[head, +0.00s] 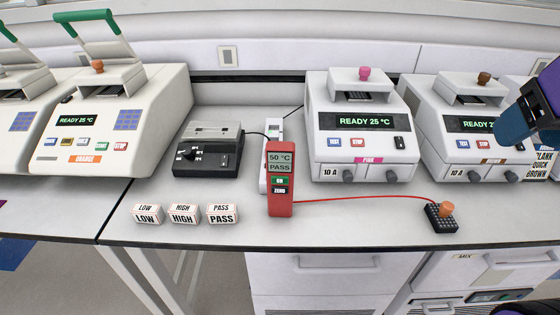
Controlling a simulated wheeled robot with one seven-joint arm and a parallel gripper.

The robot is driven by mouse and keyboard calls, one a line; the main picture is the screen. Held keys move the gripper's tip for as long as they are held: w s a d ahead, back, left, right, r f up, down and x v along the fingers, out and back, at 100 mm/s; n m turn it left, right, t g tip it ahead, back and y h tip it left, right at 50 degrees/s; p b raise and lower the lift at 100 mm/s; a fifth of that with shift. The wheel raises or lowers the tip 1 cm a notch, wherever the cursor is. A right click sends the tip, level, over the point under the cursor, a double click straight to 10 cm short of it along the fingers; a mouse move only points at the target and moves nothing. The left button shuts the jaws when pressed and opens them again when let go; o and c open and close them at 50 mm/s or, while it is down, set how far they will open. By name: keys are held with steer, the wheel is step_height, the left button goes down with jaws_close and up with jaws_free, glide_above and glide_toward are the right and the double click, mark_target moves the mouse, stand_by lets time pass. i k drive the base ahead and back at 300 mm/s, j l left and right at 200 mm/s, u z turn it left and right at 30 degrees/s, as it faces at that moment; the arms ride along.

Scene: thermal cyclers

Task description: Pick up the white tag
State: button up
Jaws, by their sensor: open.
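No single loose white tag stands out. Three small white blocks with black lettering stand in a row at the bench's front left: LOW (147,214), HIGH (184,214) and PASS (222,214). A white card (541,163) lettered QUICK BROWN, its top line partly hidden, is at the right edge, beside the brown-labelled cycler. I cannot tell which of these is the white tag. A blue and purple part of my arm reaches in at the right edge, in front of that cycler. No gripper fingers can be made out.
A red handheld meter (280,182) reading 50 °C and PASS stands mid-bench. Its red wire runs right to a black block (441,218) with an orange cap. A dark grey device (208,150) and white cyclers (363,142) line the back. The front strip between meter and black block is mostly clear.

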mark_target(216, 214)
steer(key=u, duration=1.3)
